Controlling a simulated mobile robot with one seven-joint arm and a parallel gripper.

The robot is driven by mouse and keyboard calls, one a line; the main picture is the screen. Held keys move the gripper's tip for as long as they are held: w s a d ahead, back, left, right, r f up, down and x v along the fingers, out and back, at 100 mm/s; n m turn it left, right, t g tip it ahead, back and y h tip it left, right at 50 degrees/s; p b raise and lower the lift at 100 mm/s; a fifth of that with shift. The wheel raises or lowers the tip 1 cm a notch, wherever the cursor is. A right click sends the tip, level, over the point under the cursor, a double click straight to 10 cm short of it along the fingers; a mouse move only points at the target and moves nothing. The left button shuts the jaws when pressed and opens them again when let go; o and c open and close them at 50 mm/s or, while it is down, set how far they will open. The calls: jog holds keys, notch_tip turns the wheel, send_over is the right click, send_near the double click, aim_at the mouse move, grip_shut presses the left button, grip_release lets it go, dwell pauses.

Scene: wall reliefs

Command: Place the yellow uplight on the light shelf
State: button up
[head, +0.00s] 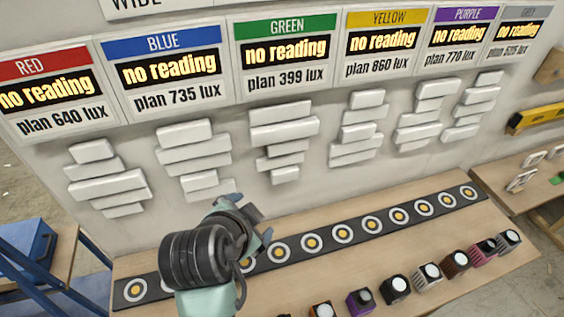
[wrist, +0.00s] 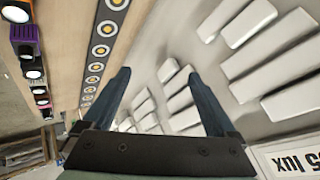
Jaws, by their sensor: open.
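Several small uplights with white lenses stand in a row on the wooden ledge. None is plainly yellow; the closest is an orange-yellow one (head: 322,309), cut by the bottom edge in the head view and seen at the top left of the wrist view (wrist: 16,13). A dark strip with white-ringed yellow spots (head: 343,234), apparently the light shelf, runs along the wall foot; it also shows in the wrist view (wrist: 104,29). All its visible spots are bare. My gripper (head: 250,222) is open and empty (wrist: 157,75), in front of the wall above the strip, hiding some spots.
White block reliefs (head: 284,140) stick out of the wall beneath signs reading "no reading", including a yellow sign (head: 385,42). A purple uplight (head: 360,301) and darker ones (head: 396,289) stand along the ledge. A blue box (head: 28,250) is at left, a yellow level (head: 536,117) at right.

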jog(key=w+d+r+n+t+y, duration=0.1)
jog(key=w+r+n+t, duration=0.3)
jog(key=r, duration=1)
jog(key=d+r+n+t+y, duration=0.15)
jog(key=r+t, duration=0.45)
jog(key=r, duration=0.7)
jog(key=s+d+r+n+t, duration=0.1)
jog(key=s+r+t, duration=0.3)
jog(key=r, duration=0.7)
jog(key=s+d+r+n+t, duration=0.2)
jog(key=s+r+n+t, duration=0.1)
jog(key=s+r, duration=0.5)
notch_tip(320, 180, up, 3)
jog(key=shift+s+d+t+h, duration=0.3)
jog(key=shift+s+t+h, duration=0.15)
jog(key=shift+t, duration=0.45)
jog(key=shift+f+n, duration=0.1)
jog(key=shift+n, duration=0.15)
